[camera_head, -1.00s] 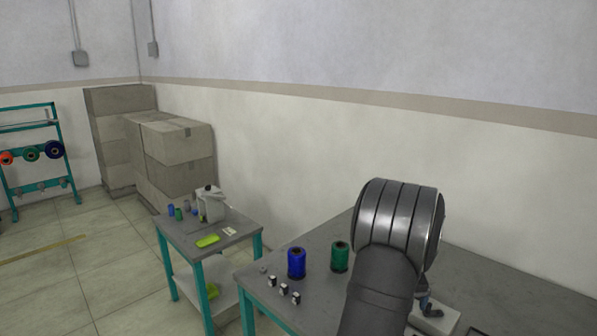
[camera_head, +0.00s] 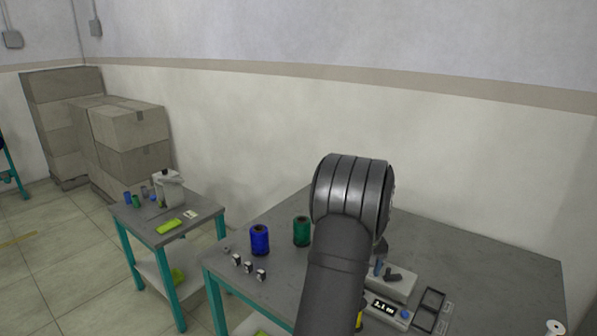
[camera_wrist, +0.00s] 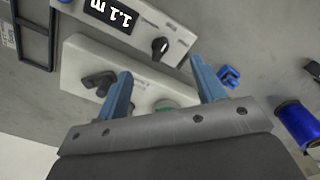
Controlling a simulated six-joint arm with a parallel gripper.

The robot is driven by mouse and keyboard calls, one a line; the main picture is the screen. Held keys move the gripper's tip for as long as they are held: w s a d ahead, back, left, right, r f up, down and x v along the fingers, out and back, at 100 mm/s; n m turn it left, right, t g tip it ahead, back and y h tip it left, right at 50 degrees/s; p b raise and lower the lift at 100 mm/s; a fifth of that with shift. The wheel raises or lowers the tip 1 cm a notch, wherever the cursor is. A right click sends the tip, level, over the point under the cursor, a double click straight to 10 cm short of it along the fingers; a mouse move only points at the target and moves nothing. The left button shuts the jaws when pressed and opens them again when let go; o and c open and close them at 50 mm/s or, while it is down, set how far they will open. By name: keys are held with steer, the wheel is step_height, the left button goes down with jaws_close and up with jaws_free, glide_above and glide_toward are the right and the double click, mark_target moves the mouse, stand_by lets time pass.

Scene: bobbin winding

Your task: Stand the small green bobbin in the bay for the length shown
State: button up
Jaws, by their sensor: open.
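A white device has a dark display (camera_head: 384,306) that reads 1.1 m; it also shows in the wrist view (camera_wrist: 112,14). My gripper (camera_wrist: 161,67) is open above a white block (camera_wrist: 78,62) beside that device. A small bit of green (camera_wrist: 166,109) shows low between the fingers, mostly hidden by my gripper; I cannot tell if it is the small green bobbin. A black-framed tray with open bays (camera_head: 421,318) lies right of the display; part of it shows in the wrist view (camera_wrist: 52,35).
A large blue spool (camera_head: 259,241) and a large green spool (camera_head: 302,232) stand left of my arm, with several small black-and-white blocks (camera_head: 248,267) in front. A side table (camera_head: 200,228) holds small bobbins and a green item. The table's back right is clear.

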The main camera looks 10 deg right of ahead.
steer(key=w+r+m, duration=0.1)
steer(key=w, duration=0.1)
steer(key=w+d+r+m, duration=0.1)
steer(key=w+r, duration=0.1)
steer(key=w+r+m, duration=0.2)
steer(key=w, duration=0.1)
steer(key=shift+d+r, duration=0.25)
steer(key=shift+d, duration=0.1)
steer(key=shift+c, duration=0.5)
steer(key=w+r+m, duration=0.1)
steer(key=r, duration=0.1)
steer(key=w+r+m, duration=0.4)
steer(key=shift+w+d+r, duration=0.1)
steer(key=shift+w+r, duration=0.1)
steer(key=shift+r, duration=0.2)
steer(key=shift+f, duration=3.7)
steer(key=c, duration=0.6)
steer(key=shift+r, duration=2.55)
steer(key=shift+c, duration=0.4)
steer(key=s+d+f, duration=0.1)
steer(key=s+d, duration=0.6)
steer(key=s, duration=0.5)
steer(key=s+d+f, duration=0.2)
steer(key=s+d, duration=0.5)
steer(key=s, duration=0.5)
steer(key=shift+d+f, duration=0.1)
steer(key=shift+f, duration=2.2)
